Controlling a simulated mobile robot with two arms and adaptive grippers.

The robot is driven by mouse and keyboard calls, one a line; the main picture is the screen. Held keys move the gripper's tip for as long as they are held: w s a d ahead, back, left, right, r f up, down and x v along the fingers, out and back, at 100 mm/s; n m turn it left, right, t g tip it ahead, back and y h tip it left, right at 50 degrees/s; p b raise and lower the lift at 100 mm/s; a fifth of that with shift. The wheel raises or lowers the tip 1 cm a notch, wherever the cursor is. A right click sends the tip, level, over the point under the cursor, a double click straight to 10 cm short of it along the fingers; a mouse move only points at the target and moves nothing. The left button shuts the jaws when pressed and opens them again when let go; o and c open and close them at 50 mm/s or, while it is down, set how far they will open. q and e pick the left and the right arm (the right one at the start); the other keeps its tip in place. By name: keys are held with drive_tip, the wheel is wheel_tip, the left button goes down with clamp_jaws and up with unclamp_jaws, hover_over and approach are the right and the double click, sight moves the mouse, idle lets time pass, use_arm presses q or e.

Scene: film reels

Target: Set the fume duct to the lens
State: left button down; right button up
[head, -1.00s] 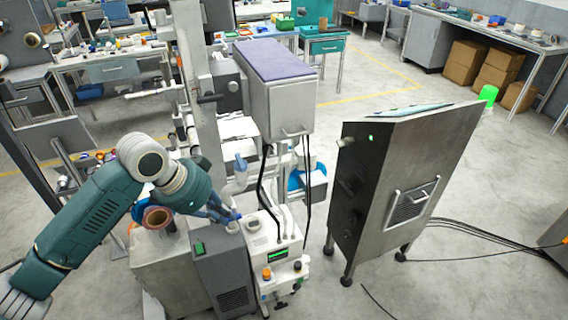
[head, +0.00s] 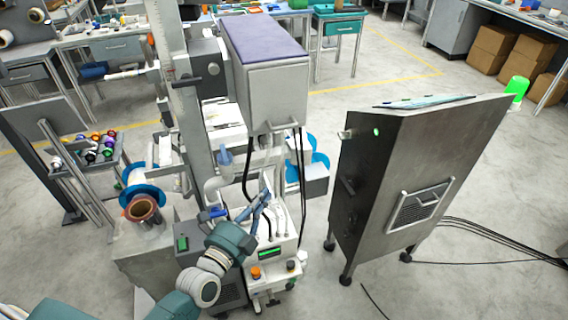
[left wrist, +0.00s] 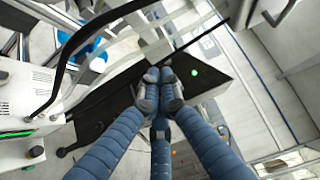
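A pale grey bent pipe with blue fittings, which looks like the fume duct (head: 217,184), stands beside the grey column, behind the white control unit (head: 285,238). I cannot pick out the lens for certain. My left gripper (head: 265,194) is over the white control unit, to the right of the duct and apart from it in the picture. In the left wrist view, the blue fingers of my left gripper (left wrist: 160,82) come together at their tips, with nothing seen between them. My right gripper is not in view.
A dark metal cabinet (head: 410,180) on casters stands to the right. A grey box with a purple top (head: 270,90) hangs above the control unit. A copper-coloured reel (head: 143,210) is at left.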

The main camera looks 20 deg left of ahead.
use_arm(q)
drive_tip(key=p, duration=0.1)
approach(282, 154)
drive_tip(key=w+d, duration=0.1)
drive_tip(key=d, duration=0.2)
drive_tip(key=w, duration=0.1)
drive_tip(key=w+a, duration=0.2)
drive_tip(key=w, duration=0.1)
drive_tip(key=shift+f, duration=0.25)
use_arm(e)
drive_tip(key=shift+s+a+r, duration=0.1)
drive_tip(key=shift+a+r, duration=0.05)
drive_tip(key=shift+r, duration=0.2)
use_arm(q)
drive_tip(key=shift+r, duration=0.1)
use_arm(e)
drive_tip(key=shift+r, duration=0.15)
